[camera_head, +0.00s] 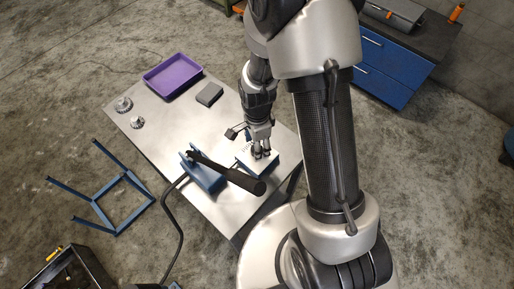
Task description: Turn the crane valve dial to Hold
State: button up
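My gripper (262,154) points down at the near right part of the metal table, over a small blue box with a pale top (262,167). This looks like the crane valve unit. The fingers are at or just above its top face. The dial and its markings are hidden under the fingers or too small to read. I cannot tell whether the fingers touch or grip anything. A black-handled lever (240,180) on a blue base (205,177) lies just left of the box and passes close in front of it.
The metal table (165,139) also bears a purple tray (172,76), a grey block (209,94) and two small gears (124,104). A blue frame (105,190) stands on the floor at left. A blue drawer cabinet (390,70) is at upper right.

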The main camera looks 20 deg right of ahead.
jog(key=shift+f, duration=0.9)
jog(key=c, duration=1.1)
